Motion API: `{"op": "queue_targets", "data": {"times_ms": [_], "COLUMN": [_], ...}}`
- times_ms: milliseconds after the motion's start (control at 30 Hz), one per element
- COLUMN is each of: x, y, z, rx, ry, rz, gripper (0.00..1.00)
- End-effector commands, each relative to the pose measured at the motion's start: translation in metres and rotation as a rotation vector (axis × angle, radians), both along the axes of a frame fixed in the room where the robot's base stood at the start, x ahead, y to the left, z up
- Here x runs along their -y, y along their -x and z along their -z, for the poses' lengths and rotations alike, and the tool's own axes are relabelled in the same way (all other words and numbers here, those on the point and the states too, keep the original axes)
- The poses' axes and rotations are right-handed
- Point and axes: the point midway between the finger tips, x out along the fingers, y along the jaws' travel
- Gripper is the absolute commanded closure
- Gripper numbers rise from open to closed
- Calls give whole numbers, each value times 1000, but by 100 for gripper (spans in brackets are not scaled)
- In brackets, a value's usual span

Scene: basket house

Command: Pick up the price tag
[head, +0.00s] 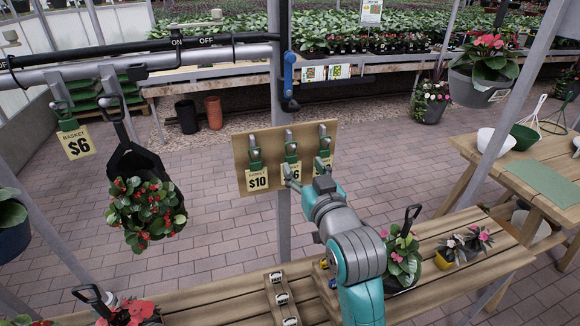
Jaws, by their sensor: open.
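Price tags hang from clips on hooks on a wooden board (244,150) fixed to a grey post. The left price tag (257,181) reads $10. The middle price tag (289,172) ends in a 6 and is partly covered by my gripper. The right price tag (324,162) is mostly hidden behind my gripper. My gripper (304,170) is open in front of the board's right half, its fingers by the middle and right tags. I cannot tell whether they touch a tag. Another tag (80,142), reading "basket $6", hangs from the rail at the upper left.
A hanging basket with red flowers (146,208) hangs left of the board. A wooden bench (225,305) with potted plants (402,255) and a small rack (282,300) runs below my arm. A slatted table (490,155) with bowls stands right. Open paving (215,245) lies between.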

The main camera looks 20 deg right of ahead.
Motion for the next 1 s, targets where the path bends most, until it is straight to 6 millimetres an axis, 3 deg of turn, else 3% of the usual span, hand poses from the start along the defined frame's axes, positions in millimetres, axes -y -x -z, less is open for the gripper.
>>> {"op": "queue_targets", "data": {"times_ms": [700,1000], "x": [-6,-6], "y": [-74,-78], "z": [8,8], "rx": [1,1], "ry": [0,0], "rz": [1,0], "gripper": [38,38]}}
